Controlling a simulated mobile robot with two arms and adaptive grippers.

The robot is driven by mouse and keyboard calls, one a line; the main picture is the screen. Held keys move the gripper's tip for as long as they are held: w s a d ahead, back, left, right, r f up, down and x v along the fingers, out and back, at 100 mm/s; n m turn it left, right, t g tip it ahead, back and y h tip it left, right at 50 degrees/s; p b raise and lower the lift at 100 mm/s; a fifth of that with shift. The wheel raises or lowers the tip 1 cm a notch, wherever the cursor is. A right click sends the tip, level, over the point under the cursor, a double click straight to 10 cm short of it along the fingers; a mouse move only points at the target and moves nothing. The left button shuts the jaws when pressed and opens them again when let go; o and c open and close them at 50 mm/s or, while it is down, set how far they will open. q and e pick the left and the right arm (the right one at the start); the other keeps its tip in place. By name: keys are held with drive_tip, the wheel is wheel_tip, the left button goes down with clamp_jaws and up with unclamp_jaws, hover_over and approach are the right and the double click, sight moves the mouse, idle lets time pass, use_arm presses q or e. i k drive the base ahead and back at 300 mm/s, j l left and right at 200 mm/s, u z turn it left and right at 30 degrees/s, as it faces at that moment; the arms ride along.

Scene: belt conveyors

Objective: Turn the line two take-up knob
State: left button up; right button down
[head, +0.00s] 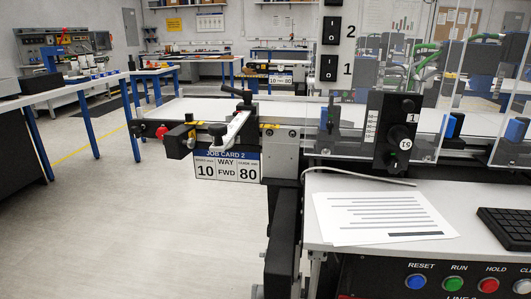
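The conveyor (290,112) by the card headed "JOB CARD 2" (227,166) runs across the middle. A black lobed knob (217,130) sits on its near side, by a pale angled bar and a black lever (234,93). A small red knob (161,131) is at its left end. I cannot tell which of these is the take-up knob; no label on them is readable. The card reads "10", "WAY FWD" and "80". Neither of my grippers is in view.
Switches marked 2 (332,30) and 1 (329,68) hang above. A paper (382,216), keyboard (507,226) and buttons (453,284) are front right. Open floor lies left.

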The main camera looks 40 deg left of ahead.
sight(161, 131)
drive_tip(key=u, duration=1.85)
